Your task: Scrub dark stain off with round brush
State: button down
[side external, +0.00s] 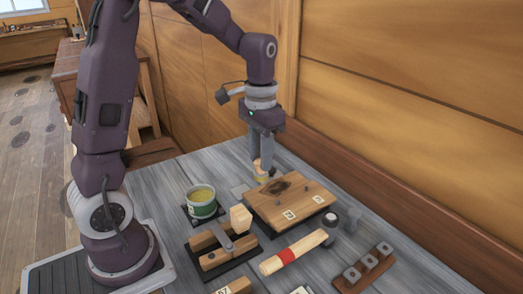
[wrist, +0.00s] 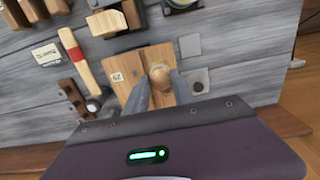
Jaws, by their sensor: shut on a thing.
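A light wooden board (side external: 300,206) lies on the grey plank bench, with a dark stain (side external: 275,187) on its upper face. My gripper (side external: 263,165) points down at the board's far left corner, shut on the round brush (side external: 257,168). The brush has a pale wooden knob, and yellowish bristles show below it. In the wrist view the brush's round top (wrist: 160,73) sits between my two fingers, over the board (wrist: 152,55).
A green tin (side external: 202,203) with yellow contents stands left of the board. A wooden block tool (side external: 213,257) and a red-banded mallet (side external: 290,254) lie in front. A rack of grey blocks (side external: 364,268) is at right. A wooden wall rises behind the bench.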

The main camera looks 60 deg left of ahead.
aim_at(261, 175)
jog(key=shift+f, duration=2.75)
jog(key=shift+w+f, duration=0.1)
jog(key=shift+w, duration=5.25)
jog(key=shift+s, duration=5.35)
jog(key=shift+w, duration=5.4)
notch_tip(261, 175, up, 8)
